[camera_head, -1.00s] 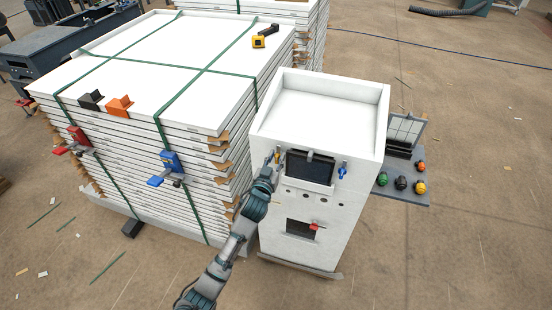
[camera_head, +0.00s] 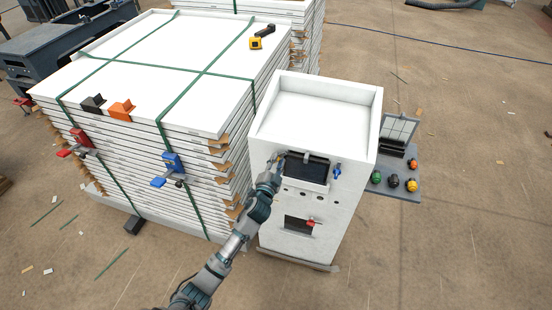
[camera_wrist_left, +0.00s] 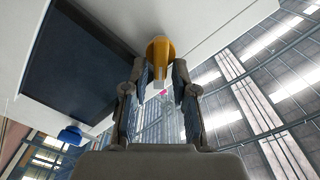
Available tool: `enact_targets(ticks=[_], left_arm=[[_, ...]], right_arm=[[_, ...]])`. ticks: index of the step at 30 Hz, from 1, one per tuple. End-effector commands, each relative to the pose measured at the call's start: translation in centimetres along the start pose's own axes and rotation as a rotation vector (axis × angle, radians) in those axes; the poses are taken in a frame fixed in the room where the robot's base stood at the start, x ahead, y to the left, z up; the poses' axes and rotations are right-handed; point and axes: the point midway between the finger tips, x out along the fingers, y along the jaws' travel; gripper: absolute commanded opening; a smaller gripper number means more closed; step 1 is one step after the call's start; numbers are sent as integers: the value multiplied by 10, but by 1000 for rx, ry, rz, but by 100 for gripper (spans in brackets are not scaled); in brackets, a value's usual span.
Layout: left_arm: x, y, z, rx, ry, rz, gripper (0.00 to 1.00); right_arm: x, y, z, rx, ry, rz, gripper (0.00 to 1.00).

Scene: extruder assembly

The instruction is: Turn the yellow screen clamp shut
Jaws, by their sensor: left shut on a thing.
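The white extruder cabinet (camera_head: 276,219) stands in the middle of the head view with a dark screen (camera_head: 308,168) on its front. The yellow screen clamp (camera_wrist_left: 160,56) shows in the left wrist view, beside the dark screen (camera_wrist_left: 75,70). My left gripper (camera_wrist_left: 162,88) is shut on the clamp's lower end, with a finger on each side. In the head view my left gripper (camera_head: 276,161) is at the screen's left edge and mostly hides the clamp. A blue clamp (camera_head: 337,171) sits at the screen's right side and also shows in the wrist view (camera_wrist_left: 71,135). My right gripper is not in view.
A tall strapped stack of white panels (camera_head: 150,75) stands close at the left, with red (camera_head: 80,139) and blue (camera_head: 172,166) clamps on its side. A grey shelf (camera_head: 407,187) with several coloured knobs juts out at the right. A red handle (camera_head: 312,222) sits lower on the cabinet.

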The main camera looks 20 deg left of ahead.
Motion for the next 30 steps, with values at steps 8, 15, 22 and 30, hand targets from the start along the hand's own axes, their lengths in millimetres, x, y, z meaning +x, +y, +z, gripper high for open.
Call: enact_targets(ticks=[8,15,22,30], left_arm=[[0,7,2,263,-4,7,0],[0,11,4,478,-3,8,0],[-1,15,6,638,-3,9,0],[-1,17,8,747,-4,11,0]], right_arm=[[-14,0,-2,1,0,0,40],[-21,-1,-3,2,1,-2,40],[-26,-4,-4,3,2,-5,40],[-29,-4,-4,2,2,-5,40]])
